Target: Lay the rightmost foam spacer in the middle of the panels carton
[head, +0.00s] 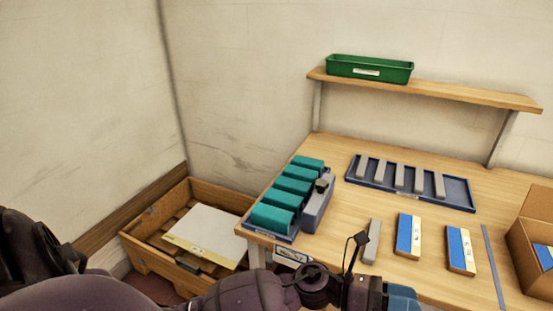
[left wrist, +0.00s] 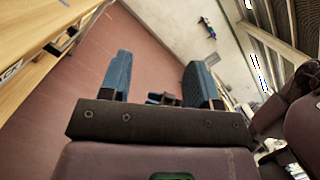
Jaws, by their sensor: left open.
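Several grey bars, apparently the foam spacers, lie in a row in a blue tray (head: 459,200) on the bench. The rightmost foam spacer (head: 439,185) is at the tray's right part, with bare tray beyond it. An open cardboard carton (head: 532,262), apparently the panels carton, stands at the right picture edge, cut off; blue shows inside it, its middle is not fully visible. My left gripper (head: 402,298) is at the bottom of the head view, below the bench front and well short of the spacers. In the left wrist view its fingers (left wrist: 160,86) are apart and empty.
A loose grey bar (head: 372,241), two blue-and-yellow packs (head: 408,236) and a blue strip (head: 494,266) lie on the bench. A shelf with a green bin (head: 370,69) is above. A wooden crate (head: 155,262) stands left.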

